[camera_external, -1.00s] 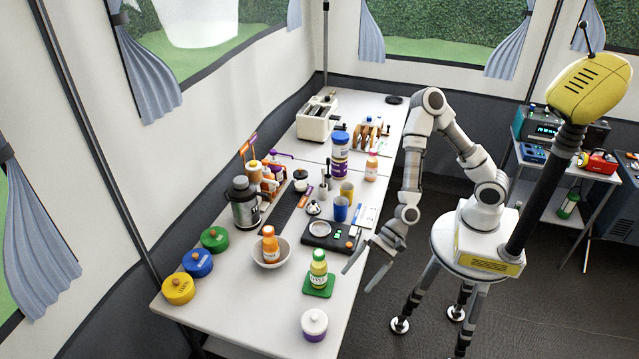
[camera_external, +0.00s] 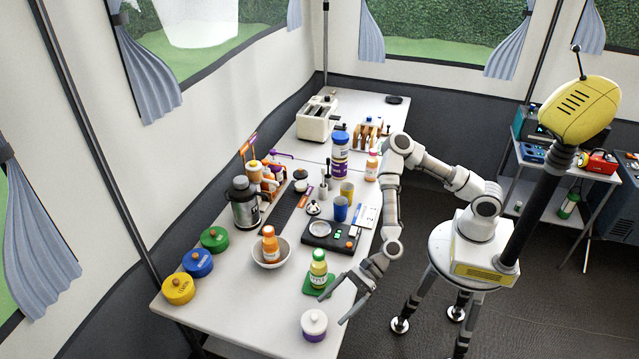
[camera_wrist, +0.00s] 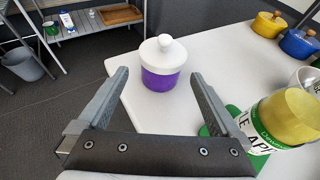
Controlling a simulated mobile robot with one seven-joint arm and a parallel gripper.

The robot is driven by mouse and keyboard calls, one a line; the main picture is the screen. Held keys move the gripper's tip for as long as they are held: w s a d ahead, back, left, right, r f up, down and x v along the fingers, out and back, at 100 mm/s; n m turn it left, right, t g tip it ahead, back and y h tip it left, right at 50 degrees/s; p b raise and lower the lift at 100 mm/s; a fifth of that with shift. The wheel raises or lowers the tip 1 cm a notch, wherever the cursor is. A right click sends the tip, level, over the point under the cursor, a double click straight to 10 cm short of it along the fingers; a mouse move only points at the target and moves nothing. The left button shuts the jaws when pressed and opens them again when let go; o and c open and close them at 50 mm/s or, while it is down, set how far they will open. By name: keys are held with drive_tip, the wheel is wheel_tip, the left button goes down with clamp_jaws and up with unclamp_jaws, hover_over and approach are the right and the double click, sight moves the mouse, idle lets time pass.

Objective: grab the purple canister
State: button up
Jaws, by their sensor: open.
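The purple canister (camera_external: 314,326) has a white upper part and a white knobbed lid. It stands upright near the front right corner of the white table (camera_external: 240,315). In the wrist view the canister (camera_wrist: 160,80) is ahead of my gripper, between the lines of its two fingers but beyond the tips. My gripper (camera_external: 333,308) is open and empty at the table's right edge, close to the canister. It also shows in the wrist view (camera_wrist: 158,76), with its fingers spread. Nothing hides the canister.
A bowl (camera_external: 271,258) with an orange bottle, and yellow (camera_external: 178,289), blue and green canisters stand farther left. The table's front middle is clear.

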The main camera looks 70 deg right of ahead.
sight(305, 334)
drive_tip(key=x, duration=0.3)
drive_tip(key=shift+b+x, duration=0.95)
drive_tip(key=shift+x, duration=1.75)
drive_tip(key=shift+d+f, duration=0.15)
clamp_jaws()
